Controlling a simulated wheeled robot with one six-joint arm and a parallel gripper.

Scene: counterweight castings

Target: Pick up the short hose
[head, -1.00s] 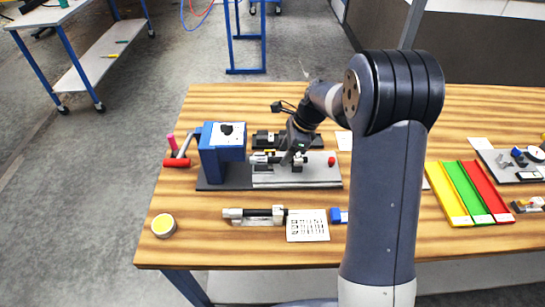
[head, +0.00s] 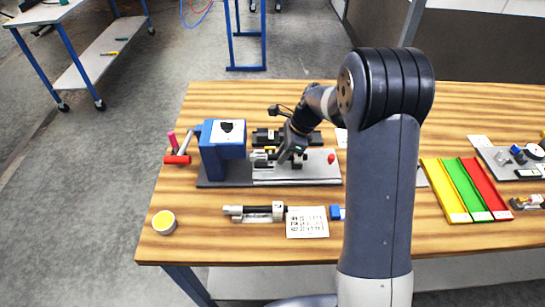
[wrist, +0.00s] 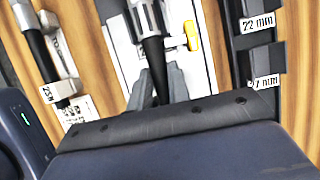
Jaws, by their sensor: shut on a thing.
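The short hose (wrist: 152,48) is a black tube with a silver metal end, seen in the wrist view over the pale grey base plate. My gripper (wrist: 163,84) is shut on its black part, one finger on each side. In the head view my gripper (head: 287,157) is low over the grey plate (head: 315,172), just right of the blue press (head: 222,150). The silver end points towards the press. My gripper hides much of the hose there, and I cannot tell whether it touches the plate.
A longer black hose-like tool (head: 262,209) lies in front, beside a printed card (head: 307,222). A dark rack (wrist: 254,50) with size labels stands behind the plate. A red knob (head: 331,158) is at the plate's right. Coloured trays (head: 465,190) lie further right.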

